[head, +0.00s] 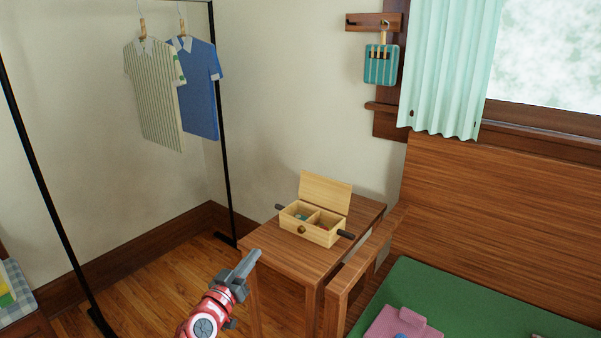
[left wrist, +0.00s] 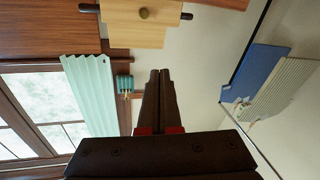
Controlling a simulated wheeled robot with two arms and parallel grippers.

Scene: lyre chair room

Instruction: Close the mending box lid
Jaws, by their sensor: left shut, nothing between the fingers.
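The mending box (head: 308,234) is a light wooden box on a small wooden table (head: 278,257). Its lid (head: 325,191) stands open, raised at the back edge. My right gripper is not in view.
A wooden bed frame (head: 345,278) with a green cover (head: 430,290) stands right of the table. A clothes rack with two shirts (head: 155,95) is at the left. A curtain (head: 448,65) and window are at upper right. Open floor lies left of the table.

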